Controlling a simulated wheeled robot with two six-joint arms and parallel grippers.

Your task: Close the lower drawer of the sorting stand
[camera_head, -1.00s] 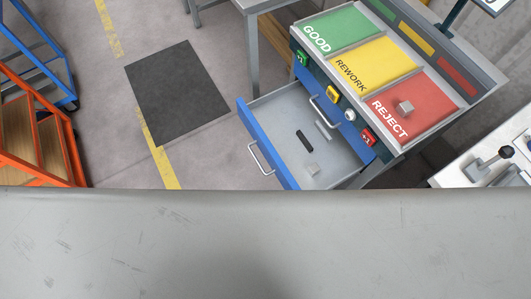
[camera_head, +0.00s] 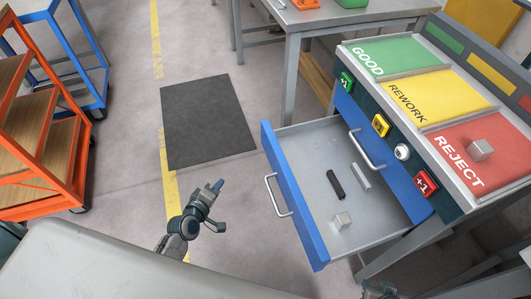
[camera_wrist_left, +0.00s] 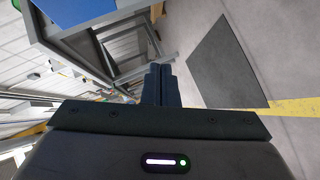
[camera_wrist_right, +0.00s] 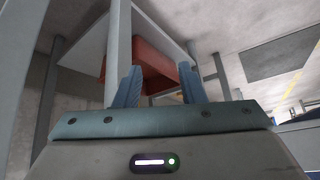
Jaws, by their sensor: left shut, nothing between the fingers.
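The sorting stand (camera_head: 462,112) is at the right in the head view. Its lower drawer (camera_head: 300,205) is pulled far out, with a blue front and a silver handle (camera_head: 276,196). My right gripper (camera_wrist_right: 160,82) is open in the right wrist view.
A dark floor mat (camera_head: 208,120) lies left of the drawer. An orange cart (camera_head: 45,150) and a blue cart (camera_head: 75,50) stand at the left. A grey table (camera_head: 320,20) is at the back. A pale surface (camera_head: 90,265) fills the lower left. Floor before the drawer is clear.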

